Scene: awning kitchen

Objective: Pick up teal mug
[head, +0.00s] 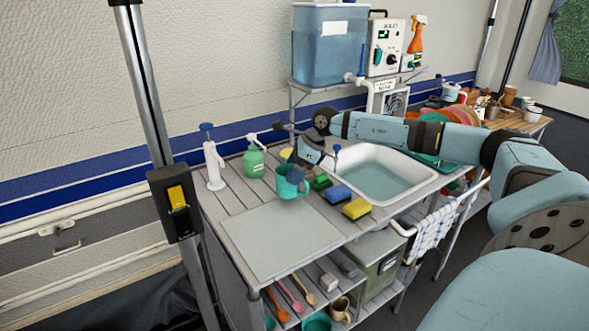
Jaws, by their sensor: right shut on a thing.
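The teal mug (287,189) stands upright at the back edge of the grey board on the slatted counter, left of the sink. I cannot tell whether its base touches the surface. My right arm reaches in from the right over the sink, and my right gripper (299,172) points down at the mug's upper rim. It is shut on the mug; the fingertips are small and partly hidden at the rim. My left gripper is not in view.
A green soap bottle (254,161) and a white pump (213,165) stand behind and left of the mug. Green, blue and yellow sponges (356,208) lie to its right, beside the sink (345,180). The grey board (275,240) in front is clear.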

